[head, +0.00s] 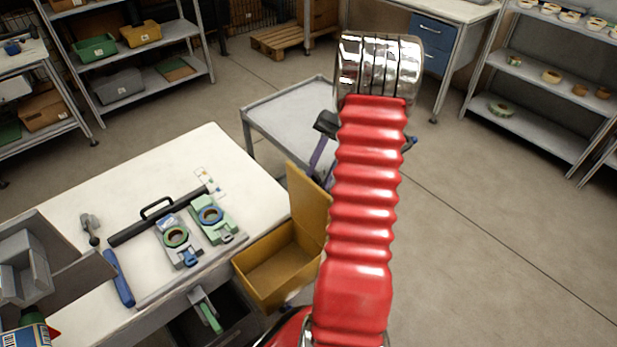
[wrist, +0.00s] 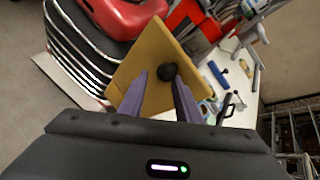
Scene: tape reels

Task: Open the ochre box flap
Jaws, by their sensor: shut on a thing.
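The ochre box (head: 262,283) sits beside the right edge of the white worktable, and its inside shows bare. Its flap (head: 309,208) stands raised, roughly upright, along the box's right side. In the wrist view the flap (wrist: 150,62) fills the space ahead of my gripper, with a dark round knob (wrist: 168,71) on it. My gripper (wrist: 160,80) has its two purple fingers shut on this knob, one on each side. In the head view my gripper (head: 319,152) is at the flap's upper edge, mostly hidden behind my red arm.
The worktable (head: 255,180) holds green-and-grey tape dispensers (head: 212,216), a black-handled bar (head: 160,212) and a blue-handled tool (head: 120,280). A grey open bin (head: 60,260) is at left. A grey cart (head: 285,115) stands behind the flap. Floor at right is clear.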

